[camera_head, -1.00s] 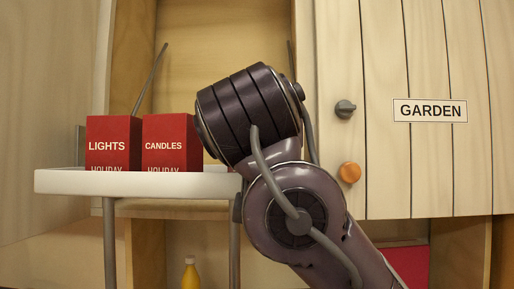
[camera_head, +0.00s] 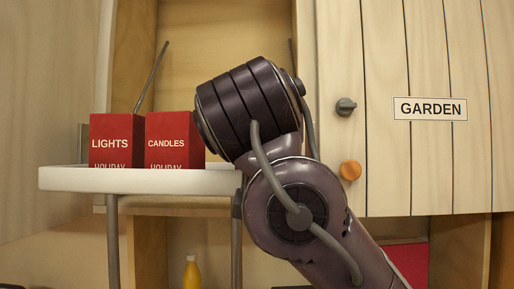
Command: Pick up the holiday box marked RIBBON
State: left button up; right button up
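Two red holiday boxes stand side by side on a white tray-like shelf (camera_head: 140,181) at the left. The left one (camera_head: 116,128) is marked LIGHTS. The one beside it (camera_head: 172,128) is marked CANDLES, and my arm hides a little of its right side. No box marked RIBBON can be read in this view. My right arm rises from the lower right and covers the right end of the shelf. Neither gripper shows.
An open wooden cabinet is behind the shelf. A closed plank door with a GARDEN sign (camera_head: 430,108), a grey knob (camera_head: 346,107) and an orange knob (camera_head: 350,170) is at the right. A yellow bottle (camera_head: 192,272) and a red object (camera_head: 409,262) are below.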

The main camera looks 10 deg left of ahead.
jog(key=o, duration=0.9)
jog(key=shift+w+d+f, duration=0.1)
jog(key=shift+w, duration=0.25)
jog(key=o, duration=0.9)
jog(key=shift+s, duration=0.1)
